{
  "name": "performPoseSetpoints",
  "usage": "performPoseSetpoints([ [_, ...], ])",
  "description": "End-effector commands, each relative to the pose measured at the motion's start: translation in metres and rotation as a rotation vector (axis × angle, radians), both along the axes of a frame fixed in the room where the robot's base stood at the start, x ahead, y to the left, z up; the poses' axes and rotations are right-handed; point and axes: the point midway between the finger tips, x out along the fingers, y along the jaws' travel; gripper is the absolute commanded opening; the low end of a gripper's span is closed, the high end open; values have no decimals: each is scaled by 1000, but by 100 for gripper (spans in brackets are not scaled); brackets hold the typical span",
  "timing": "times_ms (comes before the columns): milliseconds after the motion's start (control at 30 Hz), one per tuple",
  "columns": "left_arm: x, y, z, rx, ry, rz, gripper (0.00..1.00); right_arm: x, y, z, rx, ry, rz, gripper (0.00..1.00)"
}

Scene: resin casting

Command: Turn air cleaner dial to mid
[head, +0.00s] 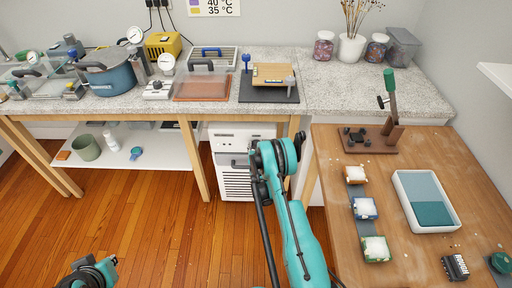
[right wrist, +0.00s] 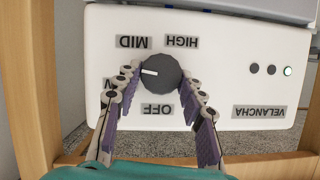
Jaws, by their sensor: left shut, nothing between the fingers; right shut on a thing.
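The air cleaner (head: 240,134) is a white box under the counter, with a slotted front. In the right wrist view its panel (right wrist: 230,70) appears upside down. The round dark grey dial (right wrist: 161,75) has a white mark pointing left, slightly upward. The MID label (right wrist: 133,42) is up and left of the dial, HIGH (right wrist: 181,42) up and right, OFF (right wrist: 158,109) below. A label at left is mostly hidden by a finger. My right gripper (right wrist: 160,82) is shut on the dial, one finger each side. My left gripper (head: 98,271) is shut and empty at lower left.
A wooden table leg (head: 196,165) stands left of the air cleaner, and a workbench (head: 400,165) with a tray and small blocks is at right. A green light (right wrist: 288,71) shows on the panel.

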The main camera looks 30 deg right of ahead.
Motion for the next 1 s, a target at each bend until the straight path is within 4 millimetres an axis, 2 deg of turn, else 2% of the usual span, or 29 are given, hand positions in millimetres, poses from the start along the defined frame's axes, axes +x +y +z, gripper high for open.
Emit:
performPoseSetpoints([
  [600, 0, 0, 0, 0, 0, 0, 0, -2, -7, -1, 457, -287, -3, 11],
  [1000, 0, 0, 0, 0, 0, 0, 0, -3, -8, -2, 600, -374, -3, 11],
])
